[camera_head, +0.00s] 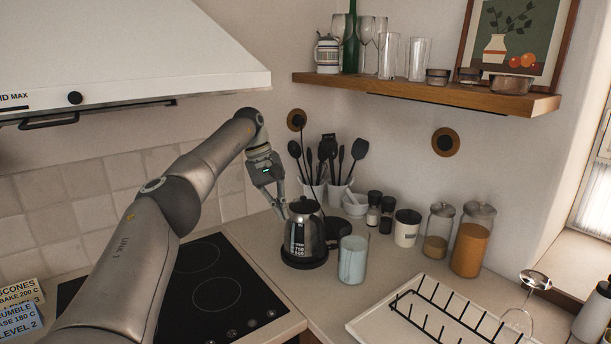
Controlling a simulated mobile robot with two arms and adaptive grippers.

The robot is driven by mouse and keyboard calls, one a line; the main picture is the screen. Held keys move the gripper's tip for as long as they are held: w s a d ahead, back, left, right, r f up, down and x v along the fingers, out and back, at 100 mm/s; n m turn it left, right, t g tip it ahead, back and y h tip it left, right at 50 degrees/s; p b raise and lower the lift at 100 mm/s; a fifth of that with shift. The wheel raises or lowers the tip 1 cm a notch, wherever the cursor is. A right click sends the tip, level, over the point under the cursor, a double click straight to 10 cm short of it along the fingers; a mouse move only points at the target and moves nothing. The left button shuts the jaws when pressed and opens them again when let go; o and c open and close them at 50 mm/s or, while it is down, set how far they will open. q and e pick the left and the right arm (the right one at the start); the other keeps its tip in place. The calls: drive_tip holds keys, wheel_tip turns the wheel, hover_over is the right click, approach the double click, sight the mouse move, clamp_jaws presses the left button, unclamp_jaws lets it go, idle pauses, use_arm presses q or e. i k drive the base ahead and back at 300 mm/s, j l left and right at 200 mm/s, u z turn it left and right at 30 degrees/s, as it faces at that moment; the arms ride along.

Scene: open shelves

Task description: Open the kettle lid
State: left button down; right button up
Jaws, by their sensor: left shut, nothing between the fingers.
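The kettle (303,237) is dark and shiny with a black base. It stands upright on the counter right of the stove. Its lid (304,205) looks closed, with a small knob on top. My left gripper (284,214) reaches in from the upper left. Its fingers are shut and empty, with the tips at the kettle's upper left edge, beside the lid. I cannot tell whether they touch the kettle. My right gripper is not in view.
A pale blue glass (352,261) stands close in front of the kettle at right. Utensil pots (338,193), jars (471,240) and a mug (406,228) stand behind and to the right. A dish rack (440,315) is at front right. A black cooktop (205,285) lies left.

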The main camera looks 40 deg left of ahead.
sight(304, 205)
drive_tip(key=i+j, duration=0.7)
drive_tip(key=i, duration=0.1)
